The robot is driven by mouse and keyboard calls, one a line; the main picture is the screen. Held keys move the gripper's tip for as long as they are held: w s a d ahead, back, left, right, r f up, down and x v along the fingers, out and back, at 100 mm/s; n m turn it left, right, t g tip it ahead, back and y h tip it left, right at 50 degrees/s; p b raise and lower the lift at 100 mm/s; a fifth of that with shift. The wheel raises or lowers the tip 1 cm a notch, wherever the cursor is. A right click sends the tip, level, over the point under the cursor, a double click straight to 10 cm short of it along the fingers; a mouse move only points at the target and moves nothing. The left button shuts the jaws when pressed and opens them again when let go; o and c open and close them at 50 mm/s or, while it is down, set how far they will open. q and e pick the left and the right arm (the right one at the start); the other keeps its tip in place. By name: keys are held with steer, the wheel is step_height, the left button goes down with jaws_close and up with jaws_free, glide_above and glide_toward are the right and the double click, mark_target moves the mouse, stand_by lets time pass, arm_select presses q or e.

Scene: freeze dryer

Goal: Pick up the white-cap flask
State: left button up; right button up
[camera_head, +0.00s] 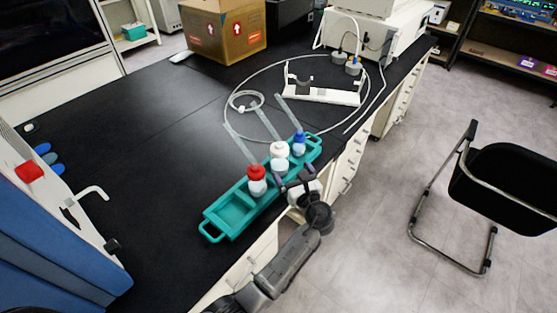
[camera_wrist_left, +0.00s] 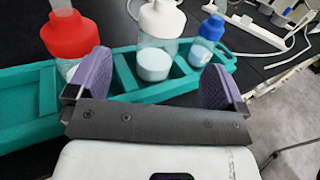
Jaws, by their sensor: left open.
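The white-cap flask (camera_head: 279,156) stands in the middle of a teal tray (camera_head: 228,220) on the black bench, with a clear tube slanting up from its cap. In the left wrist view the white-cap flask (camera_wrist_left: 158,38) shows pale contents and sits ahead, between the lines of my fingers. My left gripper (camera_head: 292,181) is beside the tray at the bench's front edge, open and empty. Its two purple finger pads show in the left wrist view (camera_wrist_left: 153,82), apart from the flask. My right gripper is not in view.
A red-cap flask (camera_head: 256,180) and a blue-cap flask (camera_head: 299,143) stand in the tray on either side, close to my fingers. A white stand (camera_head: 322,95) and looped tubing lie behind. The bench left of the tray is clear.

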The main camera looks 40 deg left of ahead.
mark_target(283, 158)
arm_select(q)
steer(key=x, duration=0.5)
steer(key=shift+b, duration=0.4)
steer(key=shift+w+a+f, duration=0.15)
steer(key=shift+a, duration=0.25)
steer(key=b+x, duration=0.2)
steer(key=x, duration=0.2)
steer(key=shift+w+a, duration=0.15)
steer(key=shift+w, duration=0.05)
steer(key=shift+f, duration=0.1)
steer(key=shift+c, duration=0.7)
steer(key=c, duration=1.2)
